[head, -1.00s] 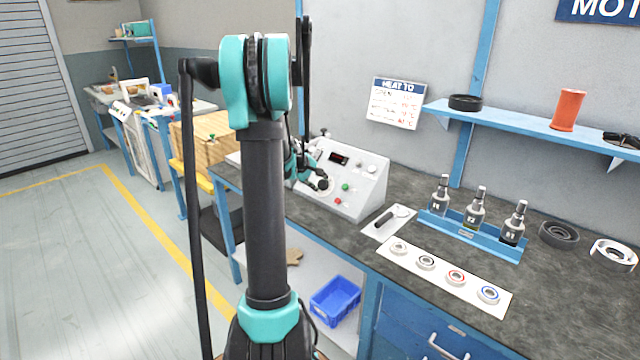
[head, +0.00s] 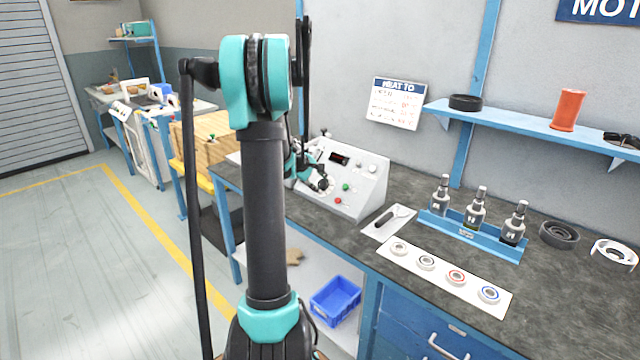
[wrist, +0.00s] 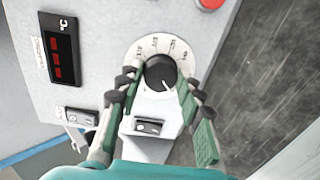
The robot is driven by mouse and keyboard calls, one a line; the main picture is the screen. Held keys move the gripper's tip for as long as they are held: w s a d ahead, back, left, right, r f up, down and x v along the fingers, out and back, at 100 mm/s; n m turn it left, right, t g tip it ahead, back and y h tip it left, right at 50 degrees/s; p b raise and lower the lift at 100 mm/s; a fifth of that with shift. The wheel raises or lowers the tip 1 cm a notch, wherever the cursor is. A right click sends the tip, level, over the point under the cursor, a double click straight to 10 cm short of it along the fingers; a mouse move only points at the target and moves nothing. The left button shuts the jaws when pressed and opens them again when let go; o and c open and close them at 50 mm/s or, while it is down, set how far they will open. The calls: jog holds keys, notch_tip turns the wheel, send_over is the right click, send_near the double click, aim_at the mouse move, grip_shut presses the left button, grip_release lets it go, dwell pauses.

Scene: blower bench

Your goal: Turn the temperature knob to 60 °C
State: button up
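The black temperature knob (wrist: 160,72) sits on a white round dial with printed numbers in the wrist view. A small white mark shows on its lower part; the numbers are too blurred to read surely. My gripper (wrist: 157,80) has a finger on each side of the knob, with a visible gap at the left finger. Contact on the right cannot be told. In the head view my gripper (head: 322,183) is at the front of the grey control box (head: 362,190), mostly hiding the dial. A display (wrist: 59,60) shows red digits, not legible.
Rocker switches (wrist: 150,126) lie below the knob and to the left. A red button (wrist: 210,3) is near the top. In the head view, a blue rack (head: 470,236) with several bottle-like tools and a card of rings (head: 440,281) stand right of the box.

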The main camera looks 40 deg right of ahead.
jog(key=shift+o, duration=1.4)
jog(key=v, duration=1.2)
